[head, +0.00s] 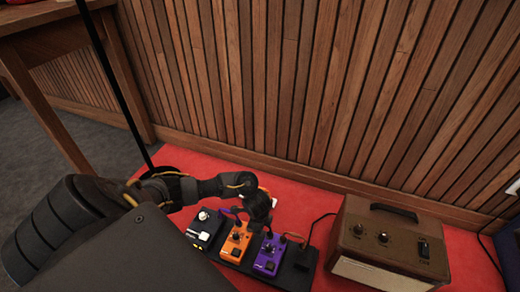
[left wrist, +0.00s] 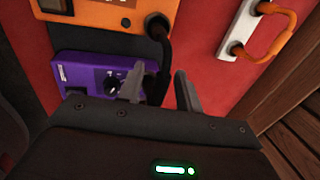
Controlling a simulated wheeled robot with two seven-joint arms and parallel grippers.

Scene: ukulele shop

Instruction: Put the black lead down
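In the left wrist view, a black lead (left wrist: 164,54) with a thick plug end runs from the edge of the orange pedal (left wrist: 95,12) down between my left gripper's fingers (left wrist: 160,82). The fingers stand apart, one on each side of the lead, with a gap visible on the right. The purple pedal (left wrist: 90,75) lies just behind and left of the fingers. In the head view, my left gripper (head: 262,213) is low over the orange pedal (head: 236,242) and the purple pedal (head: 269,256); its fingertips are partly hidden. My right gripper is not in view.
A slatted wood wall (head: 290,80) closes off the back. Red carpet (head: 330,205) is clear behind.

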